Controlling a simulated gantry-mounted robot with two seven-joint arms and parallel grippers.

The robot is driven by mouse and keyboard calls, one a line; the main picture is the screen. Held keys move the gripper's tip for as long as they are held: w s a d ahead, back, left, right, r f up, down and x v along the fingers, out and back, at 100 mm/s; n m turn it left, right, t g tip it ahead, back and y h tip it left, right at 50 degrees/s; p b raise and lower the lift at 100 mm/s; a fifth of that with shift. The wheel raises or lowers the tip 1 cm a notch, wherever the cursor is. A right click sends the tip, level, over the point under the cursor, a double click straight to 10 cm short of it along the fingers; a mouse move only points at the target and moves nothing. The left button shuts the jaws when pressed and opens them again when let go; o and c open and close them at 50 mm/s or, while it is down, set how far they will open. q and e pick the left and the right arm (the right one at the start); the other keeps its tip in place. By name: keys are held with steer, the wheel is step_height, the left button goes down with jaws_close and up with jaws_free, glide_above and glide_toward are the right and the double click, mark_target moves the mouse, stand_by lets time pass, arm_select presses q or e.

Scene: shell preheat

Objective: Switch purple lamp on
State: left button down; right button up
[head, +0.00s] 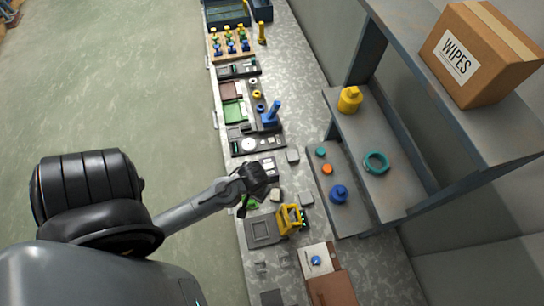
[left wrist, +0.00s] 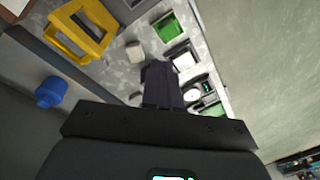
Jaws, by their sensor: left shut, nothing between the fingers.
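My left gripper (head: 257,179) reaches in over the middle of the long bench. Its dark fingers are shut and empty, and they also show in the left wrist view (left wrist: 160,82). No lit purple lamp can be made out in either view. Small devices lie around and below the gripper, and it hides part of the bench. A green patch (head: 251,204) shows just below it in the head view. In the left wrist view a green panel (left wrist: 171,27) lies beyond the fingertips. I cannot tell whether the fingers touch anything.
A yellow frame-like fixture (head: 290,218) stands beside the gripper, also seen in the left wrist view (left wrist: 82,30). A blue upright handle (head: 271,114) rises farther along the bench.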

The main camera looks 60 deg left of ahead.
arm_select(q)
steer(key=w+a+f+n+g+b, duration=0.1)
steer(key=w+a+f+n, duration=0.3)
steer(key=a, duration=0.5)
steer(key=r+n+t+h+b, duration=0.1)
steer(key=n+b, duration=0.1)
steer(key=n, duration=0.3)
glide_above(268, 164)
steer(key=shift+w+r, duration=0.1)
steer(key=shift+r, duration=0.05)
step_height(268, 164, down, 14)
steer(key=shift+p, duration=0.4)
